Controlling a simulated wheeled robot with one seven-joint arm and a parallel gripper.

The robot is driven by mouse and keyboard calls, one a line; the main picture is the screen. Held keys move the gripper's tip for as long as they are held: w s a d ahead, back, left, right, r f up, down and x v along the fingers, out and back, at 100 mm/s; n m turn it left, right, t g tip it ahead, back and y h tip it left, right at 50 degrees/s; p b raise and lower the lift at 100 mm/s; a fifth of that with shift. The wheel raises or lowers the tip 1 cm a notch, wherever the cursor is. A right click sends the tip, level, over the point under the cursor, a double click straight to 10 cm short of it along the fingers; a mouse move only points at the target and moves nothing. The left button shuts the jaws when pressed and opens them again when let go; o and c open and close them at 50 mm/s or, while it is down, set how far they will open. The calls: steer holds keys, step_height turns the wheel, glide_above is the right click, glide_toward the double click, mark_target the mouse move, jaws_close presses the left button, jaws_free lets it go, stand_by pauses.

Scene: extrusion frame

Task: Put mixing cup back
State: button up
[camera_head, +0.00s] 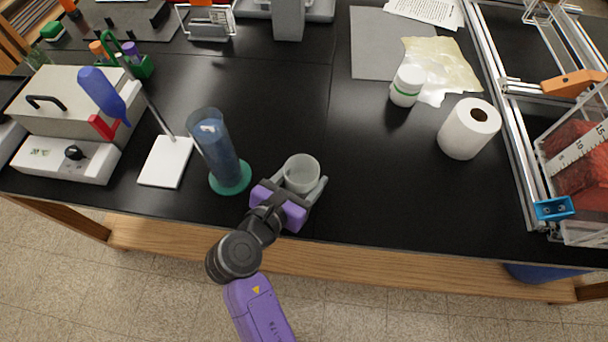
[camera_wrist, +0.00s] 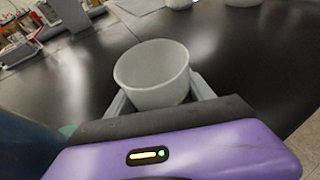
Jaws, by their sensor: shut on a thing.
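The mixing cup (camera_head: 301,173) is a pale, translucent, open-topped cup near the front edge of the black bench. My gripper (camera_head: 305,182) is shut on it, with one grey finger on each side. In the wrist view the cup (camera_wrist: 152,74) stands between the fingers with its rim facing up, slightly tilted in the picture, and it looks empty inside. The purple gripper body hides its lower part in the wrist view. I cannot tell whether its base touches the bench.
A tall blue cylinder on a green base (camera_head: 219,150) stands close to the left of my gripper. A paper roll (camera_head: 468,129) and a white jar (camera_head: 406,86) stand to the right. An extrusion frame (camera_head: 512,130) bounds the right side. The black bench (camera_head: 390,195) is clear right of the cup.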

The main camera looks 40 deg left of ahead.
steer(key=o, duration=1.4)
steer(key=shift+o, duration=0.2)
steer(key=v, duration=1.2)
